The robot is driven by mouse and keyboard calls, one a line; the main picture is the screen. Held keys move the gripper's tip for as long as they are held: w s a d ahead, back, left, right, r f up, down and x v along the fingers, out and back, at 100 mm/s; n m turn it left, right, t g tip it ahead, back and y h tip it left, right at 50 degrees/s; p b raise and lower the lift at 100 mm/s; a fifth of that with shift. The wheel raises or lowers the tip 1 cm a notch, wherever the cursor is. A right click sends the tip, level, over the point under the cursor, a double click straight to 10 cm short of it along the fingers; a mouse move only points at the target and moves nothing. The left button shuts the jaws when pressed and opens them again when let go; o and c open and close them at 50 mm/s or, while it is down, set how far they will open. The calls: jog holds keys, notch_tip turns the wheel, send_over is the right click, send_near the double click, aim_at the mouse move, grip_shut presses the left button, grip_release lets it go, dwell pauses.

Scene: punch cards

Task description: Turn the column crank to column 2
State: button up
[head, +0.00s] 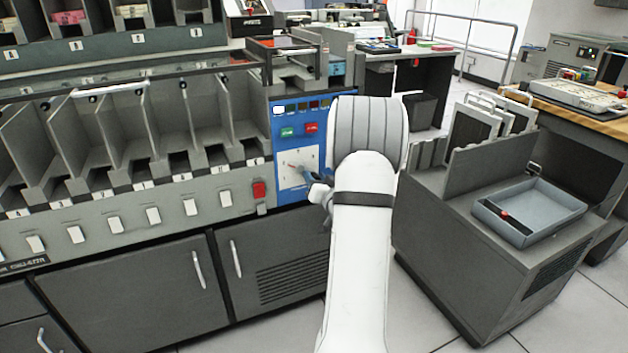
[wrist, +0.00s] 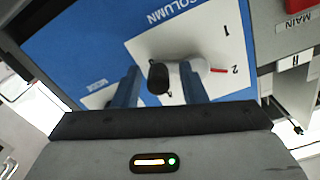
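A red pointer tip (wrist: 219,70) shows right beside the "2" in the wrist view. My gripper (wrist: 162,76) is at the crank, with one blue finger on each side of its black handle. A gap shows between the handle and the left finger; contact at the right finger is unclear. In the head view, the dial plate (head: 297,182) is partly covered by my gripper (head: 308,176).
The blue panel (head: 313,112) carries a green button (head: 287,132) and a red button (head: 312,128) above the dial. A sorter with several grey bins (head: 150,125) stands left. A grey cabinet with a tray (head: 530,212) stands right of my arm.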

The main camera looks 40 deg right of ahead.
jog(key=shift+o, duration=0.2)
jog(key=p+v, duration=0.1)
jog(key=v, duration=0.6)
jog(key=shift+s+p, duration=0.35)
jog(key=shift+s, duration=0.05)
